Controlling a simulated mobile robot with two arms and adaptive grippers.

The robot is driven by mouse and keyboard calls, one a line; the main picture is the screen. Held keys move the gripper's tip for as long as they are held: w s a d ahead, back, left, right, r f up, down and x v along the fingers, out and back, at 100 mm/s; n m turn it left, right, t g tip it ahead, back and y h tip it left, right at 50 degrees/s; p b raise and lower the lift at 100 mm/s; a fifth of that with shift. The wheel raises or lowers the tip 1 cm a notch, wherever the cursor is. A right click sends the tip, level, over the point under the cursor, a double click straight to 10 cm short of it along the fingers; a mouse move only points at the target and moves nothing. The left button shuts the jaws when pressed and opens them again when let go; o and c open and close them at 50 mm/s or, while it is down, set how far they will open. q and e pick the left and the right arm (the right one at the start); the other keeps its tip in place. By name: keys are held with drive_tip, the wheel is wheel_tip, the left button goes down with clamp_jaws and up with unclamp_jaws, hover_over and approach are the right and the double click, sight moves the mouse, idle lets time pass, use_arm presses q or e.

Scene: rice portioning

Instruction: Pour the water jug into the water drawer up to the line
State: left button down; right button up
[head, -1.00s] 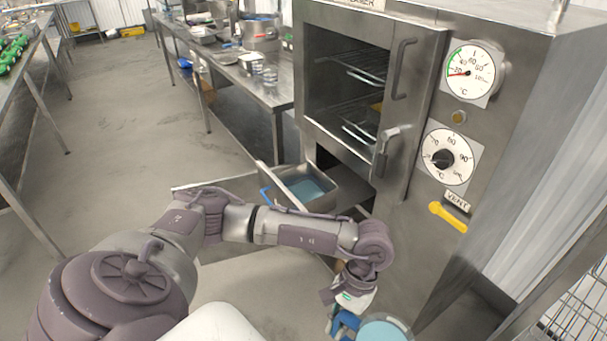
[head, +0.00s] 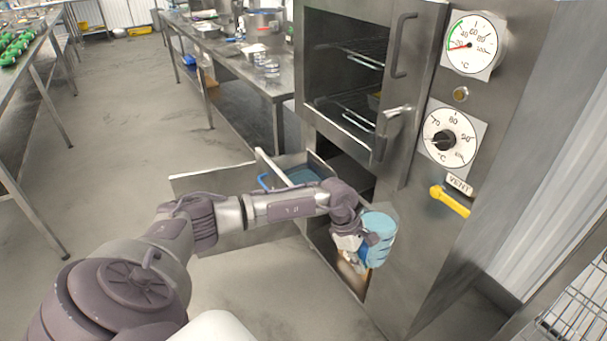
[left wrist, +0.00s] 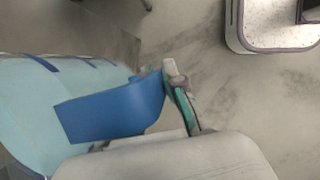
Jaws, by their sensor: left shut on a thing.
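The water jug (head: 381,226) is translucent with light blue water in it, and it looks tilted in the head view. My left gripper (head: 352,245) is shut on its blue handle, to the right of the water drawer. In the left wrist view the jug (left wrist: 30,110) fills the left side and its blue handle (left wrist: 115,108) lies at the gripper's fingers (left wrist: 180,95). The water drawer (head: 268,165) is pulled out of the steamer and holds some blue water (head: 303,176). My arm hides part of the drawer, and its fill line cannot be made out. My right gripper is not in view.
The steamer (head: 405,235) stands right of the drawer, its upper chamber holding wire racks (head: 352,110). It has two dials and a yellow vent lever (head: 450,201). A steel table (head: 262,84) stands behind. The floor at left is clear.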

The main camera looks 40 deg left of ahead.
use_arm(q)
drive_tip(key=w+a+f+n+t+y+b, duration=0.3)
drive_tip(key=w+a+n, duration=0.6)
drive_tip(key=n, duration=0.3)
drive_tip(key=shift+w+a, duration=0.15)
drive_tip(key=shift+a, duration=0.4)
drive_tip(key=shift+r, duration=0.1)
